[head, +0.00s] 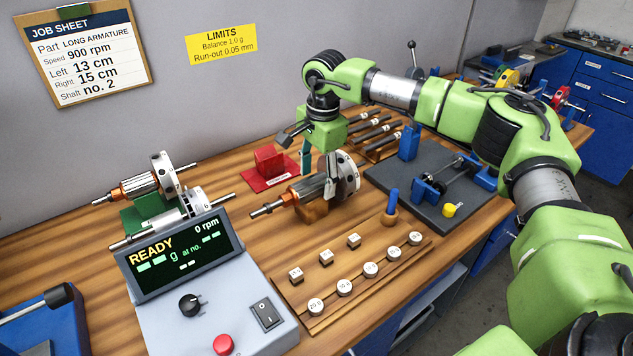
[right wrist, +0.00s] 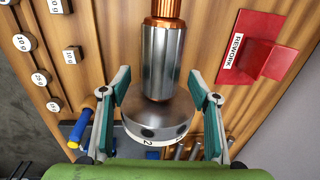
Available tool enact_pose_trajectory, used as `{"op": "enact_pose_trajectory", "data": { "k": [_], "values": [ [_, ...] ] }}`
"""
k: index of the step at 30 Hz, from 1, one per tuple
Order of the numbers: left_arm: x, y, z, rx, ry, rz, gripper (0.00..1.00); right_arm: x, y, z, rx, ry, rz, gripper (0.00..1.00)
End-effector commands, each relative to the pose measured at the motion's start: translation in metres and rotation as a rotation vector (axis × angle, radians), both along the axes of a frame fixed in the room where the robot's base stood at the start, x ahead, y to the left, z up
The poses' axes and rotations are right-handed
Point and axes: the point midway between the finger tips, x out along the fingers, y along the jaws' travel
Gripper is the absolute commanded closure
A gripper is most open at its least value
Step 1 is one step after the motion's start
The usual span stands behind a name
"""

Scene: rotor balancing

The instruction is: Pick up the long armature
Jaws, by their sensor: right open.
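An armature (head: 308,190) with a steel core, copper commutator and pale numbered disc lies on a wooden cradle (head: 314,211) on the bench. My right gripper (head: 318,172) is open over it. In the right wrist view, the fingers of the gripper (right wrist: 160,80) are on both sides of the core and disc of the armature (right wrist: 160,58), with gaps showing. Another armature (head: 138,187) with a disc rests on a green stand at the left. I cannot tell by length alone which one the job sheet (head: 82,45) names. My left gripper is not in view.
A red rework block (head: 268,160) stands behind the cradle. Numbered weights (head: 343,287) sit on a wooden rack in front. A blue-handled tool (head: 392,202) stands at the right, beside a dark plate with blue supports (head: 425,190). The balancer console (head: 205,290) is front left.

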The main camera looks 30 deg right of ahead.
Motion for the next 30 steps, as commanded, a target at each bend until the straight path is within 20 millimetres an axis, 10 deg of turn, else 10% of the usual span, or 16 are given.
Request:
{"op": "enact_pose_trajectory", "data": {
  "k": [10,16,30],
  "values": [
    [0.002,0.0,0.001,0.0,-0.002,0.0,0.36,0.001,0.0,-0.009,0.0,-0.001,-0.001,0.46],
    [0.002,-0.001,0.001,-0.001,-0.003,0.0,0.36,0.001,0.0,-0.009,0.0,-0.001,-0.001,0.98],
    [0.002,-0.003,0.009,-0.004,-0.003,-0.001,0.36,0.003,0.001,0.004,0.002,-0.009,-0.001,1.0]
  ]
}}
